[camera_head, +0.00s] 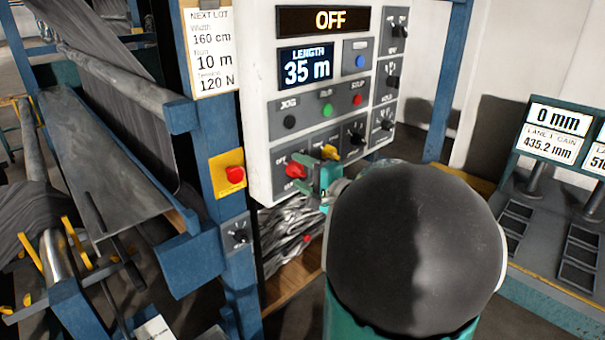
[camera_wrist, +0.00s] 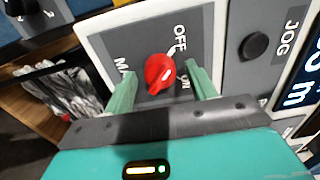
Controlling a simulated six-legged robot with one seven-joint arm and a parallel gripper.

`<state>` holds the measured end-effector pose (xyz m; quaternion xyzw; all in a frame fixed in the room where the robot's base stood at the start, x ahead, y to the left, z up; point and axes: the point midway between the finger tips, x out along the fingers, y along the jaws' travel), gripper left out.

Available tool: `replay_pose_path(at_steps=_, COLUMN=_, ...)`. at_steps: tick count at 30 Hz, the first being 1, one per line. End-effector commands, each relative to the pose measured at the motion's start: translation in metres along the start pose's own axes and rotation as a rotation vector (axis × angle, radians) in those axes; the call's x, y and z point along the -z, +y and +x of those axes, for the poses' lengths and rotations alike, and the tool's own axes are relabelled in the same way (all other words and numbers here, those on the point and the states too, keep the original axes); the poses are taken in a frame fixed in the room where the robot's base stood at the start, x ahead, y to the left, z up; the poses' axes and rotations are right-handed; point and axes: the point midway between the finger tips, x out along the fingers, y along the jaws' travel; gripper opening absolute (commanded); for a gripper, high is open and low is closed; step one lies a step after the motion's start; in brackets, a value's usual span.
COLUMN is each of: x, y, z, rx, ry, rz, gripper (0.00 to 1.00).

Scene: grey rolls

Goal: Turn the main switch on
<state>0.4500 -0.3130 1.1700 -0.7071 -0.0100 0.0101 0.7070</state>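The main switch is a red knob (camera_wrist: 159,73) on a grey plate lettered OFF and ON, with the start of "MA" visible. In the wrist view the knob's pointer end is toward the OFF/ON lettering side. My gripper (camera_wrist: 160,84) is open, with one green finger on each side of the knob and gaps visible between. In the head view the red knob (camera_head: 294,170) sits low on the white control panel (camera_head: 258,130), and my gripper (camera_head: 318,177) is close to its right. The panel's top display (camera_head: 324,20) reads OFF.
A yellow knob (camera_head: 330,152) and a black selector (camera_head: 356,133) sit near the switch. Above are JOG (camera_head: 290,122), green and red buttons. A red button on a yellow plate (camera_head: 233,174) is on the blue post to the left. Rolls and frame stand at left.

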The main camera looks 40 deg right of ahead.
Motion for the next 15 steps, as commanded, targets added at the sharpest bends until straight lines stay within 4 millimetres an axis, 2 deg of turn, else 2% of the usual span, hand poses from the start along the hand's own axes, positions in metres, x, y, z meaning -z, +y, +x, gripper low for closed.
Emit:
replay_pose_path(at_steps=1, x=0.0000, y=-0.0001, z=-0.0002, rx=0.000, ry=0.000, rz=0.000, gripper=0.49)
replay_pose_path(at_steps=6, x=0.0001, y=-0.0001, z=-0.0003, rx=0.000, ry=0.000, rz=0.000, gripper=0.15)
replay_pose_path(at_steps=7, x=0.0001, y=0.0000, z=-0.0004, rx=0.000, ry=0.000, rz=0.000, gripper=0.12)
replay_pose_path(at_steps=15, x=0.0001, y=0.0000, z=-0.0005, rx=0.000, ry=0.000, rz=0.019, gripper=0.12)
